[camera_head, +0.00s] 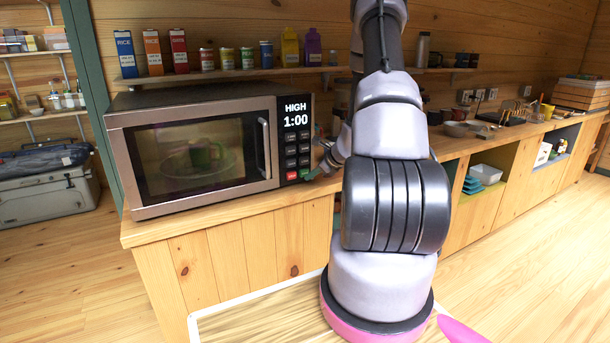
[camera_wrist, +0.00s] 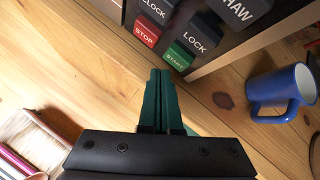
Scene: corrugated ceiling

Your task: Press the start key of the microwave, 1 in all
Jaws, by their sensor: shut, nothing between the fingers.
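The microwave (camera_head: 200,145) stands on the wooden counter with its door shut, and a green mug shows dimly through the window. Its display reads HIGH 1:00. The green start key (camera_wrist: 178,57) is at the bottom of the keypad, beside the red stop key (camera_wrist: 146,34); in the head view the start key (camera_head: 304,173) is small at the panel's lower right. My gripper (camera_wrist: 161,75) is shut and empty, with its green fingertips just below and left of the start key in the wrist view. Whether they touch the key I cannot tell.
A blue mug (camera_wrist: 282,92) stands on the counter to the right in the wrist view. Cartons and cans line a shelf (camera_head: 215,76) above the microwave. Counter wood around the fingertips is bare.

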